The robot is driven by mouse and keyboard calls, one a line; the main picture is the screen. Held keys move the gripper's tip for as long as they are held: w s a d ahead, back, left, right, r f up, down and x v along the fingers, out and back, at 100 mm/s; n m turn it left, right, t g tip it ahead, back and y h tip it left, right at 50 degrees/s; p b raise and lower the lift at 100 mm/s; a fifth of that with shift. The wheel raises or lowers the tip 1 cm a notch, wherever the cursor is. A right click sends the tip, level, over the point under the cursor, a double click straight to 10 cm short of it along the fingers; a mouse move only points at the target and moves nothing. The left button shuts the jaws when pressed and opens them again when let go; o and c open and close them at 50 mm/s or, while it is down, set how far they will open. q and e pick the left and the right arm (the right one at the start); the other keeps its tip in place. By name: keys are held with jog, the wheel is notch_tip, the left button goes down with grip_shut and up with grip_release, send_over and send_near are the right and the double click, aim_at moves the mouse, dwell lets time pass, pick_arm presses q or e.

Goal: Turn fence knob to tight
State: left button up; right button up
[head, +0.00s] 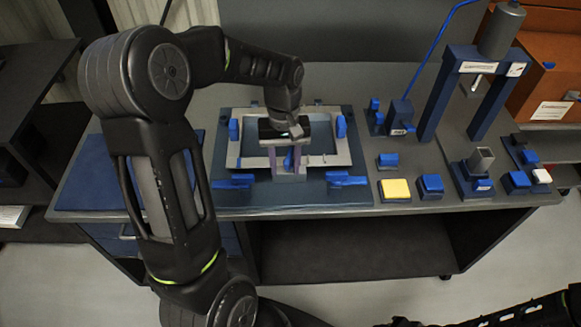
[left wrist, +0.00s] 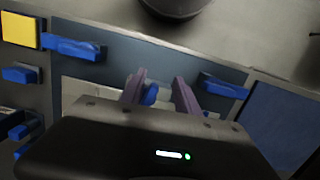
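A blue knob (head: 289,160), which I take for the fence knob, sits at the front middle of the grey frame fixture (head: 335,160). My left gripper (head: 287,170) is over the fixture, pointing down, with its fingers apart around the knob. In the left wrist view the knob (left wrist: 150,94) shows between the two purple-grey fingers (left wrist: 160,92), nearer the left finger. A gap shows on the right side, so the gripper is not closed on it. The knob's lower part and any tight marking are hidden. My right gripper is not seen; only a dark part of that arm shows at the bottom right.
Blue clamps (head: 235,129) stand on the fixture sides, and blue handles (head: 346,179) lie at its front corners. To the right are a yellow block (head: 395,189), several blue-based items and a blue press frame (head: 435,95). A blue mat (head: 90,182) covers the left end of the bench.

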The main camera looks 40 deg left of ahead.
pick_arm(q)
notch_tip(320, 180, up, 8)
jog(key=p, duration=0.6)
jog(key=shift+d, duration=0.1)
dwell(0.7)
